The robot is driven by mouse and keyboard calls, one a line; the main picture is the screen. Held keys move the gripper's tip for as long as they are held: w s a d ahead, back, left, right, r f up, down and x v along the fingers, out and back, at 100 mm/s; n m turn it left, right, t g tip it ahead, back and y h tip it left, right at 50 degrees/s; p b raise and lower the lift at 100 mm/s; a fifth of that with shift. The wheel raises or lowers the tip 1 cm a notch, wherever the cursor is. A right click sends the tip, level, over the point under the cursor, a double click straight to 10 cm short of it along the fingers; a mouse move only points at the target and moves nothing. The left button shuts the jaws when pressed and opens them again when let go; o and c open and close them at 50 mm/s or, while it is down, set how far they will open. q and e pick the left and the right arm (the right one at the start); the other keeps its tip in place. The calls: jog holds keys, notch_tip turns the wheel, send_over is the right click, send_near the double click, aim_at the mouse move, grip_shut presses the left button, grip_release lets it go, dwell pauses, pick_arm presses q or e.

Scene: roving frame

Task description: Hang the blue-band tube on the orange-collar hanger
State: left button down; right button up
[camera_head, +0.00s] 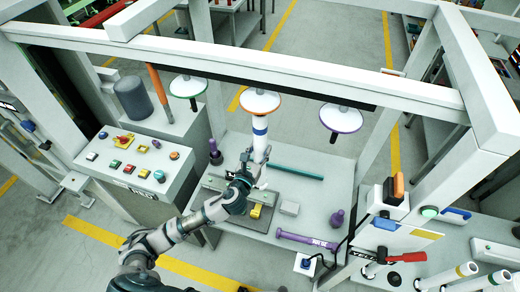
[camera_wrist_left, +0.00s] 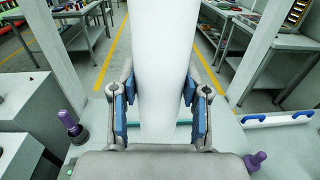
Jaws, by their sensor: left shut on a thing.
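The blue-band tube (camera_head: 260,141) is white with a blue band and stands upright below the orange-collar hanger (camera_head: 261,102), a white disc with an orange rim. Its top meets the disc in the head view; I cannot tell whether it is attached. My left gripper (camera_head: 250,159) is shut around the lower part of the tube. In the left wrist view the white tube (camera_wrist_left: 160,65) rises between both blue-padded fingers (camera_wrist_left: 160,112), and its band is out of sight. My right gripper is not in view.
A green-rimmed hanger (camera_head: 188,86) is to the left and a purple-rimmed hanger (camera_head: 341,118) to the right, under the white frame beam (camera_head: 250,60). The table below holds a teal rod (camera_head: 295,172), a purple tube (camera_head: 307,240) and purple knobs. A button console (camera_head: 135,160) stands left.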

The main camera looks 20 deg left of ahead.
aim_at(257, 149)
pick_arm(q)
jog(key=shift+r, duration=1.55)
grip_release()
jog(key=shift+f, duration=0.1)
dwell(0.4)
